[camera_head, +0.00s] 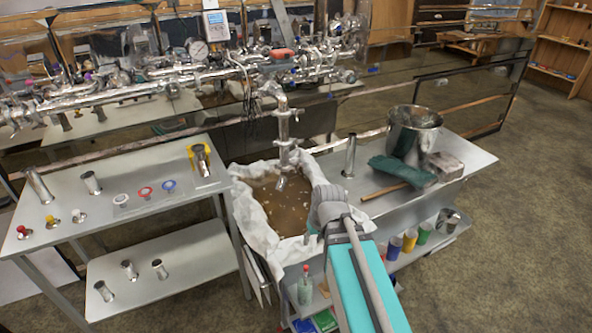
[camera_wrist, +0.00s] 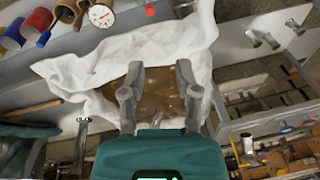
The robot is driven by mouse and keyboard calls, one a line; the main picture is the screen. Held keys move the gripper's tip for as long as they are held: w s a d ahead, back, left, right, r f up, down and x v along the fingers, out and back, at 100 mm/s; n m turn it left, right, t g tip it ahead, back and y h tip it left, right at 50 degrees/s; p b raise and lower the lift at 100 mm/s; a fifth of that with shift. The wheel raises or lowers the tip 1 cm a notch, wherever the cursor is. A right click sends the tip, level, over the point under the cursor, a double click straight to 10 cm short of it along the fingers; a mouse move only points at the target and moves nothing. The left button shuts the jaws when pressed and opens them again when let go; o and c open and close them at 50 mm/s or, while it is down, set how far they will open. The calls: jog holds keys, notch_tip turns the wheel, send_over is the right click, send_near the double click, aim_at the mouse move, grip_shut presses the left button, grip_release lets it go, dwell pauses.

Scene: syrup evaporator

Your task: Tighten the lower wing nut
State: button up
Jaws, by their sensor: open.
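A vertical metal pipe (camera_head: 284,128) hangs from the overhead pipework, with clamp-like joints along it and its open end above a cloth-lined basin (camera_head: 240,213). A lower joint (camera_head: 285,144) shows on this pipe, but any wing nut there is too small to make out clearly. My gripper (camera_wrist: 158,98) is open and empty in the wrist view, with brown liquid (camera_wrist: 160,88) visible between its fingers. In the head view my arm reaches over the basin's front right side, below and right of the pipe. No wing nut shows in the wrist view.
A steel table (camera_head: 160,218) with small fittings stands left. Dense pipework (camera_head: 215,70) runs across the back.

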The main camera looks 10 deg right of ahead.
jog(key=w+a+f+n+t+y+b, duration=0.25)
jog(key=w+a+t+b, duration=0.2)
jog(key=w, duration=0.35)
jog(key=m+t+h+b, duration=0.4)
jog(key=m+t+b, duration=0.2)
jog(key=t+b, duration=0.85)
send_near(296, 168)
jog(key=s+d+r+g+b, duration=0.1)
jog(key=s+r+g+b, duration=0.15)
jog(key=s+r, duration=0.2)
jog(key=shift+s+d+f+p, duration=0.1)
jog(key=shift+s+d+p, duration=0.1)
jog(key=shift+p, duration=0.1)
jog(key=shift+w, duration=0.15)
jog(key=shift+n+y, duration=0.25)
jog(key=shift+y, duration=0.1)
jog(key=w, duration=1.3)
jog(key=shift+w+a, duration=0.25)
jog(key=shift+a, duration=0.15)
grip_shut()
